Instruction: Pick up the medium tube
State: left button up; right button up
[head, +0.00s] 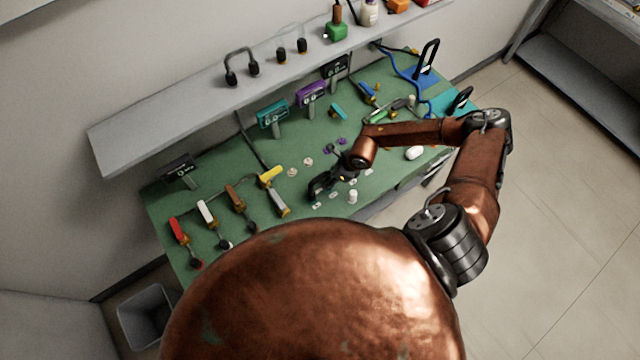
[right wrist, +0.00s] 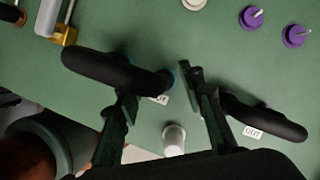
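No tube is marked by size, so I cannot tell which thing is the medium tube. A small white cylinder (head: 352,196) stands upright near the front edge of the green bench. It also shows in the right wrist view (right wrist: 174,138), low between the finger linkages. My right gripper (head: 320,187) is black and hangs over the bench, left of the first white cylinder. In the right wrist view its fingers (right wrist: 180,78) are apart with only bench between them, holding nothing. My left gripper is out of view.
Small OUT labels (right wrist: 253,131) mark the bench. A grey shelf (head: 160,120) overhangs the back.

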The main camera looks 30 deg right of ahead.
jog(key=shift+f, duration=0.15)
jog(key=shift+c, duration=0.7)
grip_shut()
